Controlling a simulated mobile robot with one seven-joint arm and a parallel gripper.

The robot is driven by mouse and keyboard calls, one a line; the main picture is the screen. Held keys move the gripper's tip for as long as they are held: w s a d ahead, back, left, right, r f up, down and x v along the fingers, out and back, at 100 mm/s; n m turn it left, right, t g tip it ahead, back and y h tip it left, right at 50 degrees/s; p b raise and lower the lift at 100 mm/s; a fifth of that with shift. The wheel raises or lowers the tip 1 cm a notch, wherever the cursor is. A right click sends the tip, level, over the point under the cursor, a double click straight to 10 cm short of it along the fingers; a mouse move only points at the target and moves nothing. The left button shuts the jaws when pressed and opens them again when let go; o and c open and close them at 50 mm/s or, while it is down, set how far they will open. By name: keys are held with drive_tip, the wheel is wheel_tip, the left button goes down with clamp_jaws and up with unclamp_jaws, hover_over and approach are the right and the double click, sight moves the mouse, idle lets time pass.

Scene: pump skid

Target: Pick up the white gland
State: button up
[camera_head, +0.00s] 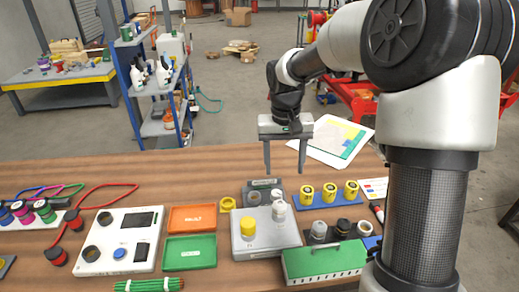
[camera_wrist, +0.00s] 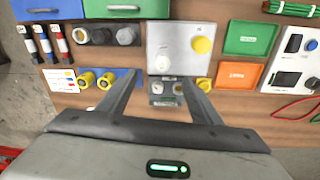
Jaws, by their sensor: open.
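A small white round piece, which looks like the white gland (camera_head: 279,211), stands at the right part of the grey box (camera_head: 265,241), to the right of a yellow knob (camera_head: 248,226). It also shows in the wrist view (camera_wrist: 162,63), left of the yellow knob (camera_wrist: 201,45). Behind the box, a dark block (camera_head: 262,184) holds two pale round pieces; their kind is too small to tell. My gripper (camera_head: 285,171) is open and empty, pointing down above the table behind the white piece. In the wrist view its fingers (camera_wrist: 161,78) stand either side of the dark block.
A blue rack with several yellow pieces (camera_head: 329,193) stands right of the box. A green case (camera_head: 324,262) and dark fittings (camera_head: 342,227) are at the front right. Orange (camera_head: 192,217) and green (camera_head: 190,251) trays lie left. The back left tabletop is clear.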

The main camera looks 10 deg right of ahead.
drive_tip(key=w+f+p, duration=0.1)
drive_tip(key=w, duration=0.2)
approach(280, 203)
drive_tip(key=shift+g+y, duration=0.3)
drive_tip(key=f, duration=0.2)
drive_tip(key=w+f, duration=0.1)
drive_tip(key=f, duration=0.2)
drive_tip(key=shift+f+p, duration=0.1)
drive_tip(key=shift+p, duration=0.25)
drive_tip(key=f, duration=0.4)
drive_tip(key=shift+s+d+p, duration=0.2)
drive_tip(key=shift+s+p, duration=0.1)
drive_tip(key=shift+p, duration=0.05)
drive_tip(key=shift+f, duration=0.6)
drive_tip(key=c, duration=1.3)
